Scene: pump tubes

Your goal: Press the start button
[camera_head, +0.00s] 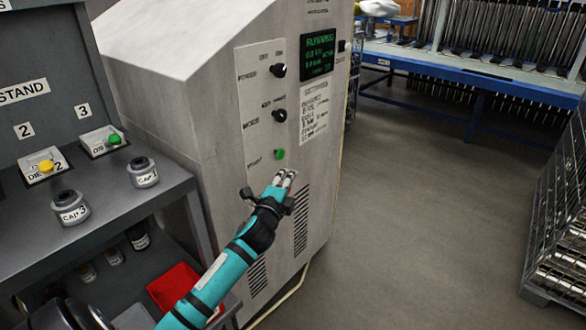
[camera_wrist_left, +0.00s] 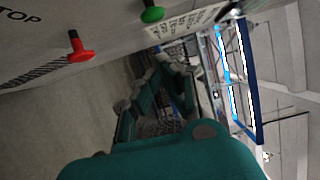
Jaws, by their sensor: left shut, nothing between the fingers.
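The green start button (camera_head: 280,154) sits low on the control panel of the grey cabinet, beside a label that seems to read START. My left gripper (camera_head: 286,177) is shut and empty. Its fingertips are just below the green button in the head view and do not cover it; I cannot tell whether they touch the panel. In the left wrist view a green button (camera_wrist_left: 152,13) and a red button (camera_wrist_left: 79,48) stick out from the panel, the red one by lettering ending in TOP.
The panel has two black knobs (camera_head: 279,71) and a screen (camera_head: 318,54) with green text reading RUNNING. A grey stand (camera_head: 120,213) with cap jars and dies is at left, with a red bin (camera_head: 172,284) below. A blue-framed rack (camera_head: 470,75) stands behind.

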